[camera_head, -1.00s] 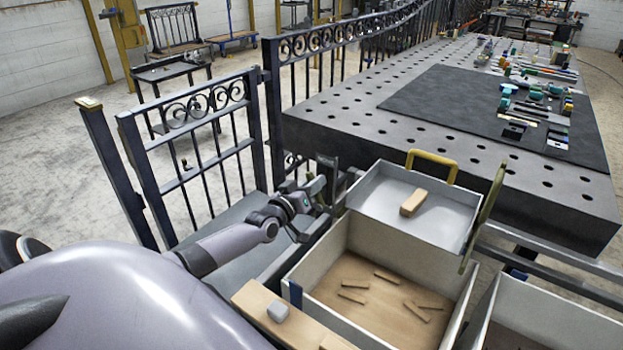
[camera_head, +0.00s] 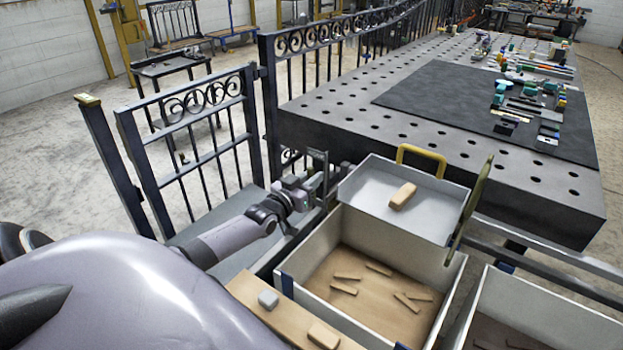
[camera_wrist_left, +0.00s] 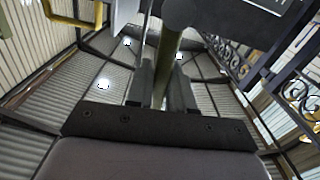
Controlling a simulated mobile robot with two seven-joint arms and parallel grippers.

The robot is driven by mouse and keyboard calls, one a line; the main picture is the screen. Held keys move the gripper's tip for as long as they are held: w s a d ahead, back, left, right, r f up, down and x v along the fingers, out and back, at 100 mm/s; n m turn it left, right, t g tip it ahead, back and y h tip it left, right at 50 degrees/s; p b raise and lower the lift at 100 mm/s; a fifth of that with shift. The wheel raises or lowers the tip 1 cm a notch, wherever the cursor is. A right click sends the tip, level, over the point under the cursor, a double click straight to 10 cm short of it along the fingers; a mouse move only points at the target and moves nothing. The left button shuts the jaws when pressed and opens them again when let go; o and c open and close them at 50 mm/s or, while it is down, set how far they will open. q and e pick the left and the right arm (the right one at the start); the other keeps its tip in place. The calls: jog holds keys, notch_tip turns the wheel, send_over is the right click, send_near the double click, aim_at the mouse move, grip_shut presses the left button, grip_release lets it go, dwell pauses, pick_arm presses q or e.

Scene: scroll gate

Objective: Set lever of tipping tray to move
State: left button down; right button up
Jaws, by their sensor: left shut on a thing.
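The tipping tray (camera_head: 430,218) is a shallow pale tray at the far edge of a large open bin (camera_head: 445,292), with a yellow handle (camera_head: 421,153) at its back. A wooden block (camera_head: 402,196) lies on it. My left gripper (camera_head: 322,182) is at the tray's left side, low beside the steel table. In the left wrist view, my left gripper (camera_wrist_left: 167,88) is shut on an olive bar, the lever (camera_wrist_left: 168,58), which stands between its fingers. The lever's lower end is hidden. My right gripper is not in view.
Several wooden pieces lie in the bin. A perforated steel table (camera_head: 340,120) is behind the tray, an iron gate (camera_head: 190,140) at left, another bin (camera_head: 540,305) at right.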

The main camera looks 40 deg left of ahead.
pick_arm(q)
jog(key=shift+d+f, duration=0.1)
jog(key=c, duration=1.1)
grip_release()
jog(key=s, duration=0.2)
jog(key=s+p, duration=0.1)
jog(key=s, duration=0.4)
jog(key=shift+d, duration=0.35)
jog(key=shift+s, duration=0.1)
